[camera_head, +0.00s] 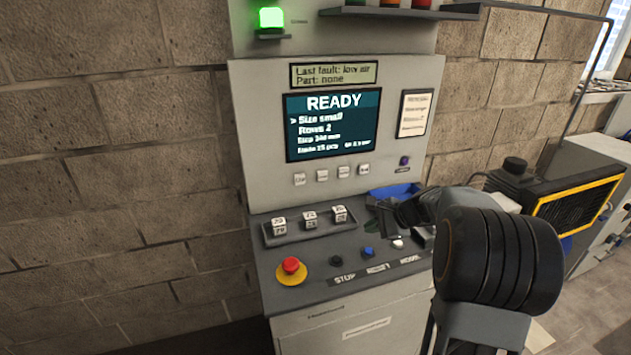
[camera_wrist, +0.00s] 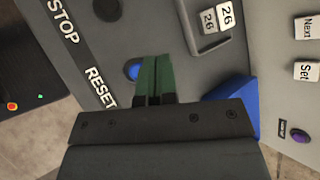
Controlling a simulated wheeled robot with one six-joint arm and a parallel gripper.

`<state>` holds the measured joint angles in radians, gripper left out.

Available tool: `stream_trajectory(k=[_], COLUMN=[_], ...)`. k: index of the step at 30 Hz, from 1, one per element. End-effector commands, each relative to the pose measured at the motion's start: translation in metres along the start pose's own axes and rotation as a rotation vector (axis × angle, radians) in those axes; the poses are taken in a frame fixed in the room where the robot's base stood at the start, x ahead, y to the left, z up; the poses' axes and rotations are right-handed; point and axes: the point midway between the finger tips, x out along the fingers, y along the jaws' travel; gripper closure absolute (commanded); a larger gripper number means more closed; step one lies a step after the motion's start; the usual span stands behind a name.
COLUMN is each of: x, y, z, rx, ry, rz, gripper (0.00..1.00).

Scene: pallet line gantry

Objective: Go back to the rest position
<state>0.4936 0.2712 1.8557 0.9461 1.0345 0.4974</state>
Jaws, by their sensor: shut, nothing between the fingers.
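My gripper (camera_head: 384,219) is over the right part of the control panel's sloped desk (camera_head: 310,262), just above the row of push buttons. In the wrist view its two green fingers (camera_wrist: 155,80) are together with nothing between them. The fingertips show beside the blue button (camera_wrist: 132,69), close to the RESET label; I cannot tell whether they touch it. In the head view the blue button (camera_head: 368,252) shows in front of the gripper. The screen (camera_head: 333,125) reads READY, with "Size small" and "Rows 2". The green lamp (camera_head: 271,17) is lit.
A red emergency stop (camera_head: 291,265) sits on a yellow base at the desk's left. A row of number wheels (camera_head: 310,219) stands behind the buttons. A black and yellow machine (camera_head: 570,205) stands at the right. A block wall (camera_head: 110,170) is behind.

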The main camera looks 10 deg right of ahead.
Motion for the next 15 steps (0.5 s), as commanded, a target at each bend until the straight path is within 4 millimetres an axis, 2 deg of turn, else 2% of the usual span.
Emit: stream_trajectory(k=[3,7,12,15], x=[0.001,0.004,-0.011,-0.024], y=[0.006,0.048,0.108,0.137], z=[-0.004,-0.011,0.027,0.052], rx=[-0.074,-0.234,-0.651,-0.905], ry=[0.019,0.068,0.131,0.159], rz=[0.024,0.166,0.411,0.533], gripper=[1.0,1.0,1.0,1.0])
